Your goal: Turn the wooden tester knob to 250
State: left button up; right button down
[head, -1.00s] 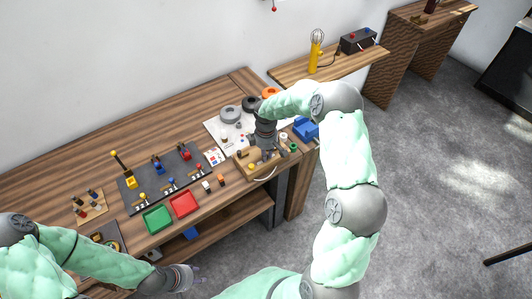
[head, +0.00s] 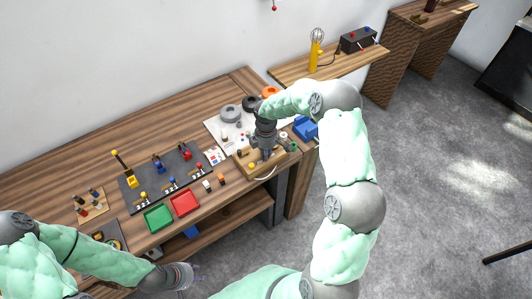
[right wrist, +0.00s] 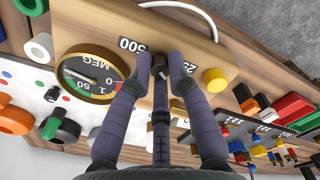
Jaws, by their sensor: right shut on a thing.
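The wooden tester (head: 246,168) sits at the right front end of the workbench. In the right wrist view its wooden face (right wrist: 200,45) shows a brass-rimmed round dial (right wrist: 92,75), a yellow button (right wrist: 214,80) and the labels 500 and 250. The small dark knob (right wrist: 160,64) lies between these labels. My right gripper (right wrist: 160,72) is shut on the knob, one finger on each side; the fingers hide part of the knob and the 250 label. In the head view my right gripper (head: 266,155) reaches down onto the tester. My left gripper (head: 196,274) hangs low in front of the bench, away from the tester; its opening is unclear.
A green tray (head: 157,218) and a red tray (head: 184,203) lie left of the tester. A dark board (head: 165,180) with levers stands behind them. A blue bin (head: 305,129) is to the right. Grey and orange rings lie behind the tester.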

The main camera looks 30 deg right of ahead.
jog(key=c, duration=1.2)
grip_release()
notch_tip(320, 180, up, 12)
